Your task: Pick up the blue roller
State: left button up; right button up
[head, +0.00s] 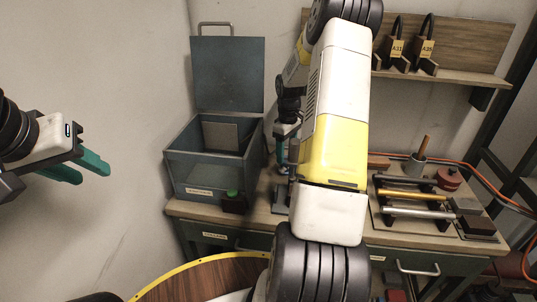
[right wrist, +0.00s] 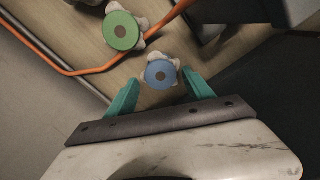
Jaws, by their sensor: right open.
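The blue roller (right wrist: 161,66), a blue disc with a brown centre on a pale lobed holder, shows in the right wrist view. My right gripper (right wrist: 161,80) is open, with one teal finger on each side of the roller's near edge. Whether the fingers touch it cannot be told. In the head view my right gripper (head: 286,137) is over the bench beside the grey box, partly hidden by my right arm; the blue roller is not clearly visible there. My left gripper (head: 88,168) is empty at the left, its teal fingers apart.
A green roller (right wrist: 121,31) and an orange cable (right wrist: 102,62) lie near the blue roller. The grey box (head: 205,172) stands open on the wooden bench (head: 300,230). A rack with metal rods (head: 415,195) and a cup (head: 416,166) are to the right.

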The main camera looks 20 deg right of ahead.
aim_at(285, 159)
notch_tip(285, 159, down, 5)
jog(key=shift+a+r, duration=0.1)
jog(key=c, duration=1.2)
jog(key=shift+r, duration=0.2)
